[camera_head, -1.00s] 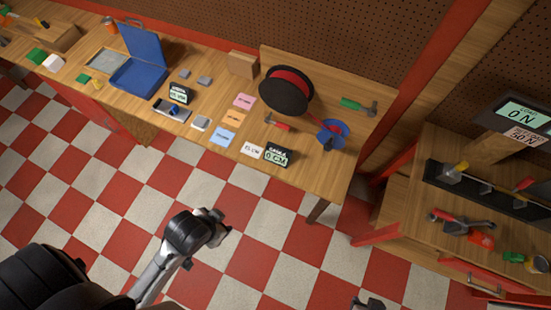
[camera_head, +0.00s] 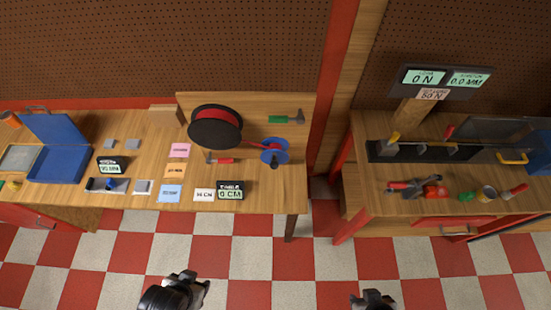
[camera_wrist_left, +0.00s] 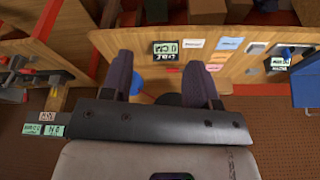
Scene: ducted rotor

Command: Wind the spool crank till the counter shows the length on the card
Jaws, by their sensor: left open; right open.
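A large black reel with red cable (camera_head: 215,127) stands at the back of the left bench. A red strand runs to a small blue spool (camera_head: 273,151) at the bench's right side; its crank is too small to make out. The cable counter (camera_head: 231,190) shows 0 CM, also in the left wrist view (camera_wrist_left: 165,47). A white card (camera_head: 204,195) beside it ends in CM; its digits are unclear. My left gripper (camera_head: 194,288) is open and empty before the bench; its fingers (camera_wrist_left: 162,65) partly hide the spool in the wrist view. My right gripper (camera_head: 374,298) is open, farther right.
Pink, orange and blue cards (camera_head: 170,192), a red-handled tool (camera_head: 220,160) and a green-handled hammer (camera_head: 286,119) lie around the reel. A blue case (camera_head: 58,163) stands open at left. A second bench (camera_head: 365,200) with tools and displays is at right, beyond a gap.

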